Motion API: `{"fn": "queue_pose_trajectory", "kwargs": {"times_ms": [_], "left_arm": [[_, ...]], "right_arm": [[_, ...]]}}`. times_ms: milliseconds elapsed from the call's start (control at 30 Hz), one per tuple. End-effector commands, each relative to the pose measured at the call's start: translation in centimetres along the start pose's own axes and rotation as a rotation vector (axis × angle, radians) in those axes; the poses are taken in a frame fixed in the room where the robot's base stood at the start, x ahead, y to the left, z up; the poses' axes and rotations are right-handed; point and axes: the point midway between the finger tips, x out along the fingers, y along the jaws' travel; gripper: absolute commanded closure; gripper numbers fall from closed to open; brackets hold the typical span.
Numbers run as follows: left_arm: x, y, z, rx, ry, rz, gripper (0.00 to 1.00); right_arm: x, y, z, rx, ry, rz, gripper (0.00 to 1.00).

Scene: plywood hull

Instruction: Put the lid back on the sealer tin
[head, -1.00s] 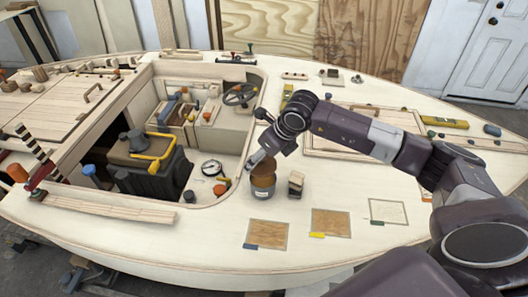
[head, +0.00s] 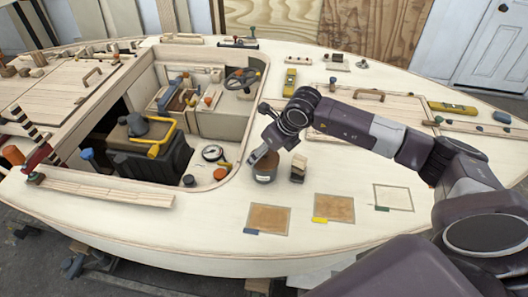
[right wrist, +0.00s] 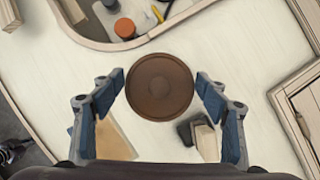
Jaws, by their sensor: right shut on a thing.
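The sealer tin (head: 264,176) stands on the pale deck, just right of the cockpit opening, in the head view. The brown round lid (right wrist: 160,86) shows face-on in the right wrist view, between the two blue-padded fingers of my right gripper (right wrist: 160,84). My right gripper (head: 262,158) is shut on the lid at its sides. In the head view the lid appears level at the top of the tin; the gripper partly covers it, and I cannot tell whether it is fully seated. The lid hides the tin in the wrist view. My left gripper is not in view.
A small dark-and-wood block (head: 298,168) stands close right of the tin. Sample patches (head: 334,207) lie nearer on the deck. The cockpit edge is close on the left, with a gauge (head: 212,153) and an orange-topped pot (head: 220,174) inside.

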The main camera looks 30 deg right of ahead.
Motion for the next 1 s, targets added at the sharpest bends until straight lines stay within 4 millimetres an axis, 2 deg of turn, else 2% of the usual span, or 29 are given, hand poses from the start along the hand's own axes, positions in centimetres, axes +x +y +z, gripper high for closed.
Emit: {"fn": "queue_pose_trajectory", "kwargs": {"times_ms": [1000], "left_arm": [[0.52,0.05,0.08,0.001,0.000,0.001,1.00]], "right_arm": [[-0.05,0.00,-0.01,0.000,0.000,0.000,0.39]]}}
